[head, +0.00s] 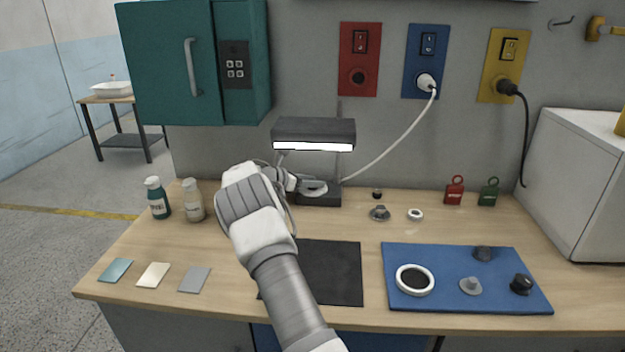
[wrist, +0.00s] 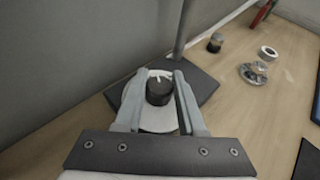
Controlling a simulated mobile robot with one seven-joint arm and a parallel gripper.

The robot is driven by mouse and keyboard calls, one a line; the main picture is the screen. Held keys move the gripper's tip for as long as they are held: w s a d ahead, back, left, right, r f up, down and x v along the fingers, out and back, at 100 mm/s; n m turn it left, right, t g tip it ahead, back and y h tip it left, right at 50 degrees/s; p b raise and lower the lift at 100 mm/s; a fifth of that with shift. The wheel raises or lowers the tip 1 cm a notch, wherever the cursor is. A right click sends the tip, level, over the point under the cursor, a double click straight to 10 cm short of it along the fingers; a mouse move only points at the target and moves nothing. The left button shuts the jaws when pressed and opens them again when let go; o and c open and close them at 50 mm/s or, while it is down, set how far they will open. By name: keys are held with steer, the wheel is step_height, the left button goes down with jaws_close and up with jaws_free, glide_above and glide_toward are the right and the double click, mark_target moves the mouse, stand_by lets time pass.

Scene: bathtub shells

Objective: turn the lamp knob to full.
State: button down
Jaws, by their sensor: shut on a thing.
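The desk lamp (head: 312,130) stands at the back of the workbench, its light bar glowing white under a dark shade. Its dark base (head: 322,200) is partly covered by my gripper (head: 303,186) in the head view. In the wrist view the lamp knob (wrist: 159,92) is a black round cap with a white mark pointing toward the top of the picture. A pale disc surrounds it on the base. My gripper (wrist: 160,82) has one finger on each side of the knob and is shut on it. The knob is hidden in the head view.
The lamp post (wrist: 184,30) rises close beyond my fingers, near the wall. Small metal parts (head: 380,213) lie right of the base. A blue mat (head: 440,299) with several parts is at the front right. Two bottles (head: 194,203) stand left.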

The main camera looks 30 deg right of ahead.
steer(key=c, duration=0.5)
jaws_free()
steer(key=shift+f+t+b, duration=0.15)
steer(key=shift+t+b, duration=0.15)
steer(key=shift+b, duration=0.45)
